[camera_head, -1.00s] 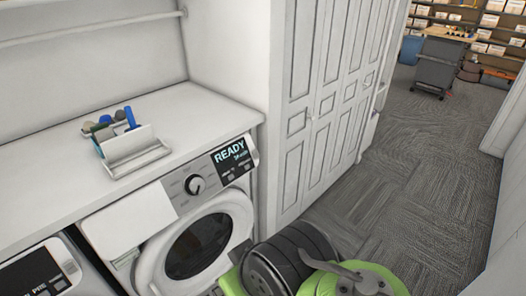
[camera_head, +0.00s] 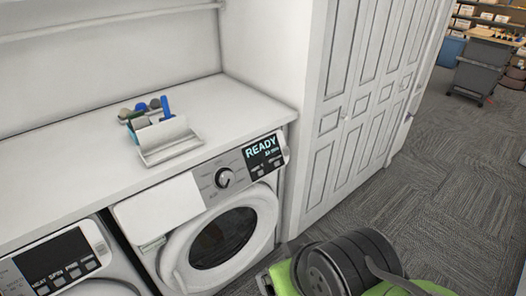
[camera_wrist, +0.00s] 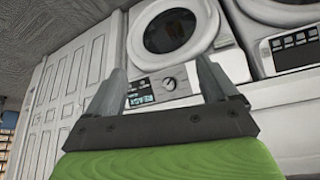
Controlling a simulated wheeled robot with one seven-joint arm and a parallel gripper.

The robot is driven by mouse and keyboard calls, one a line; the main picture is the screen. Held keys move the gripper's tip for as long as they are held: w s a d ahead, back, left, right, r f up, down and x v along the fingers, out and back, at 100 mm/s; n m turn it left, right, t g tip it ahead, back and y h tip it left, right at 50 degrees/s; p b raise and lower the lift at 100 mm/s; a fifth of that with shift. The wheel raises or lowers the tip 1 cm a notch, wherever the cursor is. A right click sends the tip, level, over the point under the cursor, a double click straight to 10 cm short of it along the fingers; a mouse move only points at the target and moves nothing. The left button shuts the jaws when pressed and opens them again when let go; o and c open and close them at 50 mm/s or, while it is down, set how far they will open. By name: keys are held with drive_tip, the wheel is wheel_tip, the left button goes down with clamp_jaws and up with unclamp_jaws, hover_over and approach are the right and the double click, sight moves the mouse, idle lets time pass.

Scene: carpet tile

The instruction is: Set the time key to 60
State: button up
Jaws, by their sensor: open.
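The washing machine with a lit READY display (camera_head: 262,149) stands under the white counter, its round door closed. Its panel carries a dial (camera_head: 224,177) and small keys (camera_head: 265,168) under the display; their labels are too small to read. In the wrist view, which is upside down, the panel's dial (camera_wrist: 168,84) and display (camera_wrist: 140,99) show between my fingers. My gripper (camera_wrist: 160,66) is open and empty, pointing toward this machine, apart from the panel. The gripper's fingers are not visible in the head view.
A second machine (camera_head: 65,265) with labelled keys stands to the left. A white caddy (camera_head: 168,140) with bottles and brushes sits on the counter (camera_head: 60,165). White panelled doors (camera_head: 345,110) rise to the right. Carpeted floor (camera_head: 450,165) is open toward a grey cart (camera_head: 480,70).

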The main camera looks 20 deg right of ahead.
clamp_jaws()
idle(0.3)
idle(1.2)
